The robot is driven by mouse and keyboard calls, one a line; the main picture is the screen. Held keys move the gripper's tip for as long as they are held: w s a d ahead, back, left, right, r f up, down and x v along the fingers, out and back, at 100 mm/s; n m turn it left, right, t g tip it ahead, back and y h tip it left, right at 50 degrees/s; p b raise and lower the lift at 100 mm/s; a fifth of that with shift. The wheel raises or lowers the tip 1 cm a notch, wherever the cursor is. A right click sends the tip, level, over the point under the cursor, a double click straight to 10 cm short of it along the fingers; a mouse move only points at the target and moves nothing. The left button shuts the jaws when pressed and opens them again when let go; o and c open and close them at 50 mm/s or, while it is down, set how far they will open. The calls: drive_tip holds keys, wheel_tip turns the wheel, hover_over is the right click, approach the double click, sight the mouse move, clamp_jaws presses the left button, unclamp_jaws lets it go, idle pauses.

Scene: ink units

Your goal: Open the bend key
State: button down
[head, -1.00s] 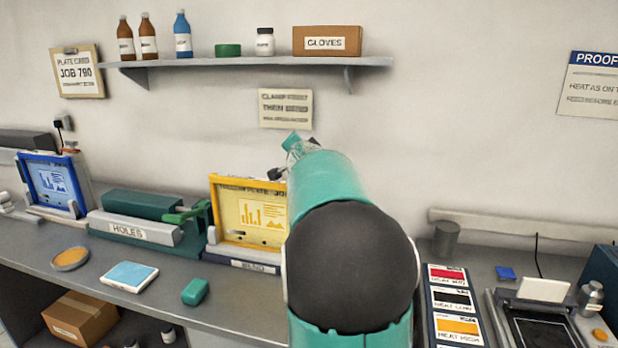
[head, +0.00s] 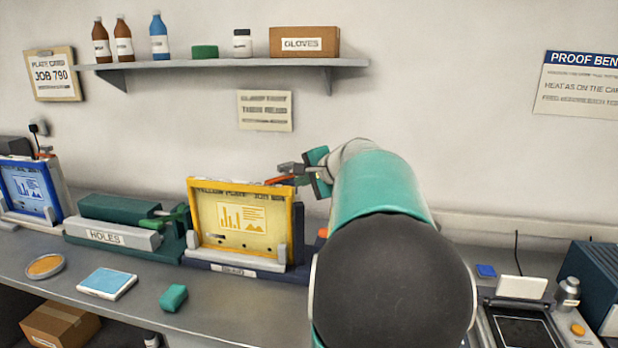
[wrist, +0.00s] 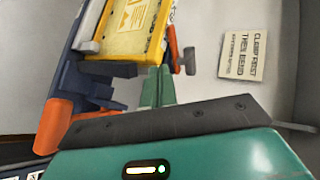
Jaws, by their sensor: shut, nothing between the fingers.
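The bend unit holds a yellow plate in a yellow frame (head: 240,220), on a dark blue base whose front label is blurred. Its plate and frame also show at the top of the wrist view (wrist: 128,30). An orange lever (wrist: 172,52) stands beside the frame, with a grey knob (wrist: 190,61) to its right. A larger orange handle (wrist: 55,125) is at the lower left there. I cannot tell which part is the bend key. My gripper (wrist: 156,86) is shut and empty, its green fingers together, pointing toward the frame's edge; contact with the lever cannot be told.
A green and grey holes unit (head: 120,230) stands left of the bend unit, and a blue-framed unit (head: 30,190) is farther left. A shelf (head: 220,65) and a small wall sign (head: 265,110) are above. A teal block (head: 173,298) lies on the bench front.

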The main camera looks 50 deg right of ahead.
approach(277, 181)
drive_tip(key=x, duration=0.5)
drive_tip(key=shift+f, duration=0.4)
drive_tip(key=shift+w+d, duration=0.1)
drive_tip(key=shift+w, duration=0.5)
